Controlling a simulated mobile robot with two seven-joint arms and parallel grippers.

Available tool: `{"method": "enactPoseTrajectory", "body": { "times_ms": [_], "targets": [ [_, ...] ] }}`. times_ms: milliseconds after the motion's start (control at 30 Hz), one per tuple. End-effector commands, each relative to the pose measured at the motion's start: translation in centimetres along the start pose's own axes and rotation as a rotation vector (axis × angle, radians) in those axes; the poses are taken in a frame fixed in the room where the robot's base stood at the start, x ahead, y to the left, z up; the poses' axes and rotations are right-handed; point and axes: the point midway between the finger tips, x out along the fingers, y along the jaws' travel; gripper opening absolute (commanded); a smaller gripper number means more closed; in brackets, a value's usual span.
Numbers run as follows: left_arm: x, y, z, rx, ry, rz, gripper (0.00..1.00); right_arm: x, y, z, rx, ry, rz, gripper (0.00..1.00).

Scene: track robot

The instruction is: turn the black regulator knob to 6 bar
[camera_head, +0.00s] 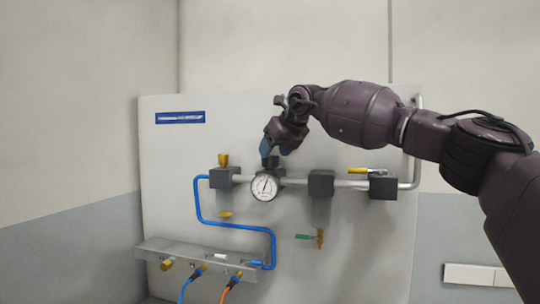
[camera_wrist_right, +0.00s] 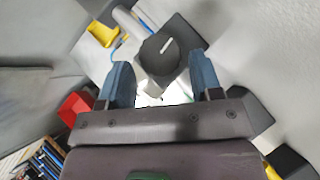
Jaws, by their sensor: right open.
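The black regulator knob (camera_head: 270,161) sits on top of the regulator block, above the round white gauge (camera_head: 264,187). The gauge has a dark needle; its reading is too small to tell. In the right wrist view the knob (camera_wrist_right: 159,54) shows a white mark on its top. My right gripper (camera_head: 275,150) is directly above the knob in the head view. In the wrist view its two blue fingers (camera_wrist_right: 162,82) stand apart, with the knob just beyond and between their tips; I cannot tell whether they touch it. My left gripper is not in view.
A grey pipe with black blocks (camera_head: 321,183) runs across the panel (camera_head: 360,250). A yellow lever (camera_head: 364,170) is at right, a brass fitting (camera_head: 223,160) at left. A blue hose (camera_head: 236,226) loops below to a metal ledge (camera_head: 180,252). A green-handled valve (camera_head: 304,237) hangs lower.

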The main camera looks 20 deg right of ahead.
Motion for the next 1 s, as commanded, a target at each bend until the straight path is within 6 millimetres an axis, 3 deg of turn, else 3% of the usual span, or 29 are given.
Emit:
{"method": "enactPoseTrajectory", "body": {
  "times_ms": [233,633,667,867,1000],
  "targets": [
    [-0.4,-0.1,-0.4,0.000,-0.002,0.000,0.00,2.8,0.0,0.1,0.000,0.000,0.000,0.59],
    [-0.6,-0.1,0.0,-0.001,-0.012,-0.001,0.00,3.5,0.0,0.0,0.000,-0.001,-0.001,0.59],
    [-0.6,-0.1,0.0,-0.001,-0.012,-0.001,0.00,3.5,0.0,0.0,0.000,-0.001,0.000,0.57],
    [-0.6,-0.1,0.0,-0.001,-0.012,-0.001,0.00,3.5,0.0,0.0,0.000,-0.001,0.000,0.27],
    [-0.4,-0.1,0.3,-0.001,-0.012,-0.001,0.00,3.6,0.0,0.0,0.005,-0.001,-0.007,0.25]
  ]
}}
